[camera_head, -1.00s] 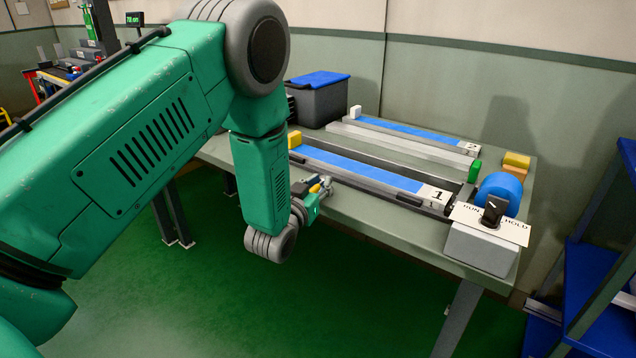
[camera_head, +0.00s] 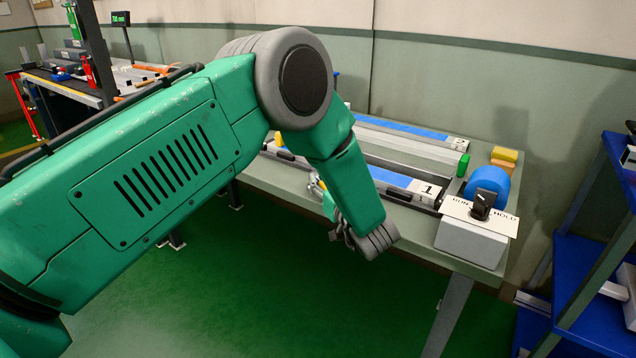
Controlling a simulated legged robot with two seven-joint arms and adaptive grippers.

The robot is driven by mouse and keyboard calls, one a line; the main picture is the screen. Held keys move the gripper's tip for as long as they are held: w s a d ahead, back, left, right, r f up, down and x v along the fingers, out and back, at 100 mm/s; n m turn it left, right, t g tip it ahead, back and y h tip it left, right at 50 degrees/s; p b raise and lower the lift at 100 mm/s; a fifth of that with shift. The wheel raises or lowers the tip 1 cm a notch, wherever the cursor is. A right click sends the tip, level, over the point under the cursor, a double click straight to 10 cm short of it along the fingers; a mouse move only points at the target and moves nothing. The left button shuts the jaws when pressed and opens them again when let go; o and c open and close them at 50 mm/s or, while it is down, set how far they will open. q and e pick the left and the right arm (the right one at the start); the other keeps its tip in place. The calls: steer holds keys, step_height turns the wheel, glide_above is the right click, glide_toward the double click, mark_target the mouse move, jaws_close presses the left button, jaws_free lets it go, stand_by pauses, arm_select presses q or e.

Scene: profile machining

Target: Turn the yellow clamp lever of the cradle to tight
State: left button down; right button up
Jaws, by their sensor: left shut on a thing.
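The front cradle (camera_head: 412,203) lies along the table, holding a profile with a blue top strip (camera_head: 390,177) and a white plate marked 1 (camera_head: 427,190). My left arm crosses the view and covers the cradle's left and middle part. My left gripper (camera_head: 319,188) is at the cradle's front side, at the table's front edge, mostly hidden behind my wrist. It is shut on the yellow clamp lever, of which hardly anything shows; its angle cannot be told. My right gripper is not in view.
A grey box with a black RUN/HOLD knob (camera_head: 482,205) stands at the table's right front corner, with a blue cylinder (camera_head: 488,183) behind it. A second profile (camera_head: 410,147) lies at the back. A blue shelf (camera_head: 585,260) stands at the right.

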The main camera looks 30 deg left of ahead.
arm_select(q)
steer(key=shift+w+d+f+n+g+y, duration=0.1)
steer(key=shift+d+f+n+g+y, duration=0.25)
steer(key=shift+g, duration=0.25)
steer(key=shift+n+g, duration=0.25)
steer(key=shift+g, duration=0.05)
steer(key=c, duration=1.5)
jaws_free()
steer(key=shift+w, duration=0.1)
steer(key=shift+c, duration=0.2)
steer(key=shift+w+r, duration=0.1)
steer(key=shift+w, duration=0.05)
steer(key=shift+r, duration=0.1)
steer(key=v, duration=1.2)
steer(key=shift+f, duration=0.3)
